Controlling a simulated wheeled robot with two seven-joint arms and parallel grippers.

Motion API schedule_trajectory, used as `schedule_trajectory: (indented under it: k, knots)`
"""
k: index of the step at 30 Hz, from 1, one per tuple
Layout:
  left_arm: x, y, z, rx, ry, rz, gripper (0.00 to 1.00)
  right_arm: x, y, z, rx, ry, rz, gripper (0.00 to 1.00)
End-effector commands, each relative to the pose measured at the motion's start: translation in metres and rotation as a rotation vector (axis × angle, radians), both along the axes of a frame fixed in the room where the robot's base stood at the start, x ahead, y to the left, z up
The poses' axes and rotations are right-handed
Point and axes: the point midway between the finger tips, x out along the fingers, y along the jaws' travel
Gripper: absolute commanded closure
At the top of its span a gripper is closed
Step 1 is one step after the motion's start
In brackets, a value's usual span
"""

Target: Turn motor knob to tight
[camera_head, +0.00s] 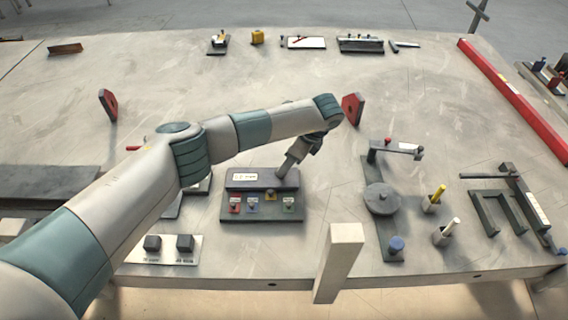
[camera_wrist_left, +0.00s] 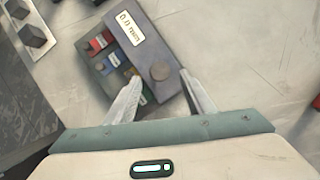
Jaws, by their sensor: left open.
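The dark control box (camera_head: 262,214) stands near the table's front edge, with a raised back section, a white display label and a row of red, blue, yellow and green controls. My left gripper (camera_head: 284,173) is at the right end of that section in the head view. My right gripper is not in view.
A grey disc fixture (camera_head: 381,199) stands right of the box, with yellow (camera_head: 437,196) and white (camera_head: 451,229) pegs beyond. A plate with two dark cubes (camera_head: 168,246) lies at front left. A red bar (camera_head: 510,95) runs along the right.

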Motion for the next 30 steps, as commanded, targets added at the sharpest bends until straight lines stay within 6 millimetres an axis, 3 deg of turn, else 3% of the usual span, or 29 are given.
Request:
schedule_trajectory:
  k: [9, 21, 27, 30]
  knots:
    - [0.006, 0.012, -0.033, 0.0, 0.0, -0.001, 0.51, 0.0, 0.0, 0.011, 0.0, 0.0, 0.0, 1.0]
    - [0.007, 0.014, -0.039, 0.0, 0.0, -0.001, 0.51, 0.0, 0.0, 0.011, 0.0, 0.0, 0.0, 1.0]
    - [0.007, 0.014, -0.038, 0.0, 0.0, -0.001, 0.92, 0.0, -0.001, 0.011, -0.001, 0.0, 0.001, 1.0]
    - [0.007, 0.014, -0.038, 0.0, 0.0, -0.001, 0.91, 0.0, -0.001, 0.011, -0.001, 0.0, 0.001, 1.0]
